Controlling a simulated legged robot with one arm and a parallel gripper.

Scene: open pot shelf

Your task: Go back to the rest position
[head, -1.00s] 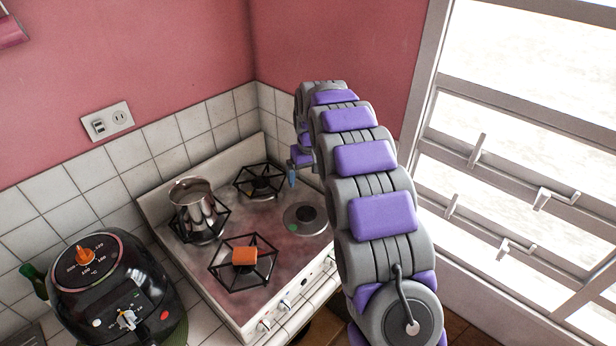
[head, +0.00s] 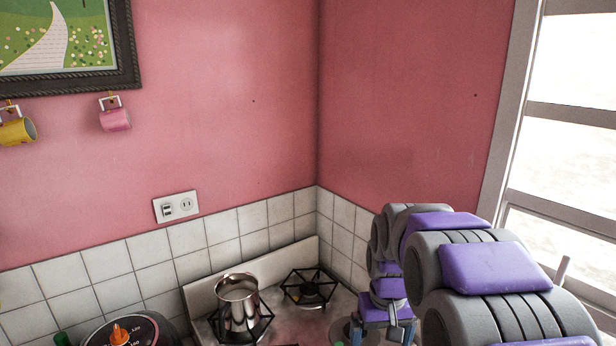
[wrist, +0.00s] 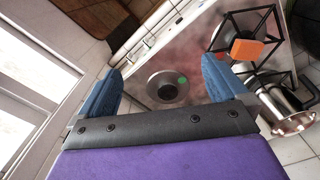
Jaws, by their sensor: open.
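My arm reaches in from the lower right of the head view. In the wrist view my gripper (wrist: 158,88) is open, with its two blue fingers wide apart and nothing between them. It hangs above the stove top (wrist: 140,76), over a round burner (wrist: 167,84) with a green spot on it. In the head view the gripper end is low, partly cut off and partly hidden by my arm.
A metal pot (head: 238,305) stands on a burner grate, left of another grate (head: 309,288). An orange block (wrist: 247,49) lies on a grate. An air fryer (head: 130,332) is at the lower left. Mugs (head: 115,119) hang on the wall; a window (head: 562,130) is at right.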

